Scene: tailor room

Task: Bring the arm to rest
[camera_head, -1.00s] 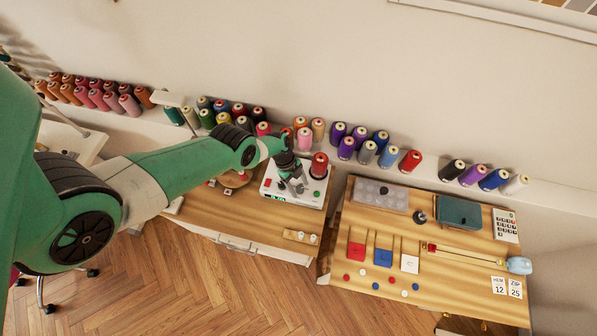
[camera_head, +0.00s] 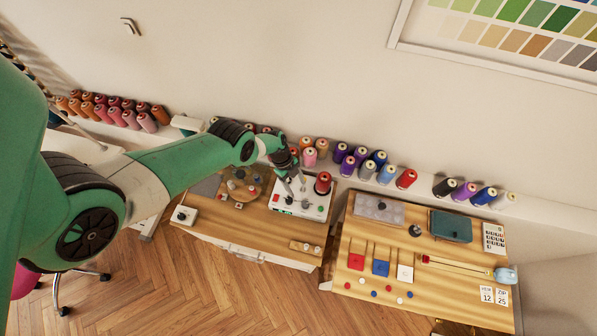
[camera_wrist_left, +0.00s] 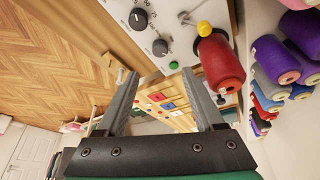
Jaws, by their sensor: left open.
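My left arm, green with dark joints, comes in from the left in the head view. Its gripper (camera_head: 291,188) is over the white machine (camera_head: 312,208) on the left table. In the left wrist view the gripper (camera_wrist_left: 159,74) is open, with nothing between its two grey fingers. A red thread cone (camera_head: 323,183) stands on the machine, to the right of the gripper. The cone also shows close to the right finger in the left wrist view (camera_wrist_left: 220,62). The head view does not clearly show how high the gripper is. My right gripper is not in view.
Several thread spools (camera_head: 361,163) line the wall shelf behind the tables. The right table (camera_head: 345,235) holds coloured squares, buttons, a green box (camera_head: 451,227) and a grey tray (camera_head: 378,208). A round wooden board (camera_head: 240,190) with small items lies left of the machine.

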